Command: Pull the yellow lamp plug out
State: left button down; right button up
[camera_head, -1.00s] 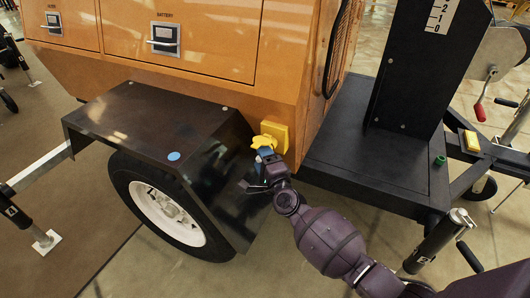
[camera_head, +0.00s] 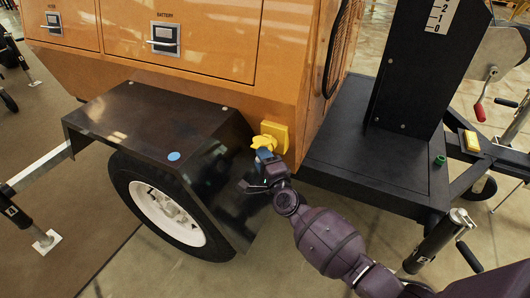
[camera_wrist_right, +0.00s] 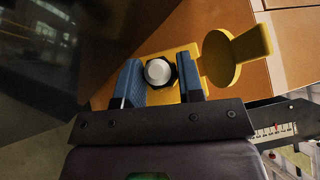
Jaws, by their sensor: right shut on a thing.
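A yellow socket box (camera_head: 277,134) with a yellow flap (camera_head: 263,143) is on the lower corner of the orange cabinet. My right gripper (camera_head: 265,155) is right at it, its blue fingers just below the flap. The yellow flap (camera_wrist_right: 221,60) stands open beside the right finger. I cannot tell how deep the plug sits in the socket. My left gripper does not show.
The black fender (camera_head: 160,125) and the wheel (camera_head: 166,208) are left of my right gripper. The black platform (camera_head: 375,165) with the mast base is to the right. Open floor lies in front, below the gripper.

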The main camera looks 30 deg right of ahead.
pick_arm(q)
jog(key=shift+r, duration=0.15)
pick_arm(e)
jog(key=shift+s+a, duration=0.3)
jog(key=shift+a, duration=0.05)
